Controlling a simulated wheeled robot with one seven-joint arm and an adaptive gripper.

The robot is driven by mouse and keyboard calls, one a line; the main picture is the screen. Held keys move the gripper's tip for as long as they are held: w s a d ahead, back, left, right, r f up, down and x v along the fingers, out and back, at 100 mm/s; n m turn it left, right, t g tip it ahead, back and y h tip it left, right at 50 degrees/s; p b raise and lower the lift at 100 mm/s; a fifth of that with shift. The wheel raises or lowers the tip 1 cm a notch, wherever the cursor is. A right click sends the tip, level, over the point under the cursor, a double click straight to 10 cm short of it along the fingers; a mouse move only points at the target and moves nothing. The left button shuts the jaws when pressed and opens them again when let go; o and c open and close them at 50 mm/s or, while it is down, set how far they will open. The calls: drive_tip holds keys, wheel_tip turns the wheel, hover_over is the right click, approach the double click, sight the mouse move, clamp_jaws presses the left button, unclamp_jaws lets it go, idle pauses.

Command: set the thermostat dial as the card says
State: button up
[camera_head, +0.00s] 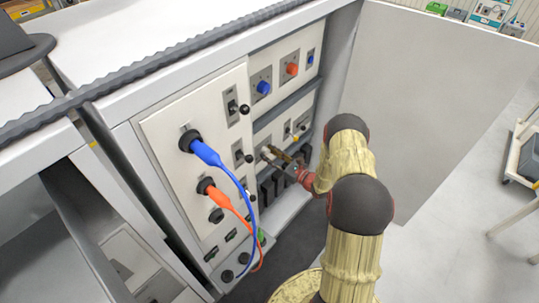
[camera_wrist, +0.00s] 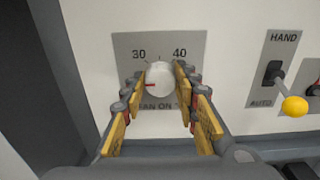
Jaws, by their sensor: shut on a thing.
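The thermostat dial (camera_wrist: 160,80) is a round white knob on a grey plate (camera_wrist: 195,45) in the wrist view. The plate shows 30 at upper left, 40 at upper right and partly covered "FAN ON" lettering below. A red mark on the dial lies at its left side, pointing left. My gripper (camera_wrist: 160,75) is shut on the dial, with a yellow finger on each side. In the head view my gripper (camera_head: 280,156) is at the lower part of the panel, and the dial there is small. I cannot make out the card in either view.
A HAND/AUTO switch with a yellow ball tip (camera_wrist: 295,106) sticks out right of the dial. A blue plug (camera_head: 206,153) and an orange plug (camera_head: 219,197) with hanging cables are left of my gripper. A blue knob (camera_head: 263,87) and an orange knob (camera_head: 292,69) are above.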

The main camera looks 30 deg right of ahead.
drive_tip(key=shift+c, duration=1.1)
drive_tip(key=shift+m, duration=0.9)
drive_tip(key=o, duration=1.2)
drive_tip(key=shift+c, duration=0.2)
drive_tip(key=v, duration=1.2)
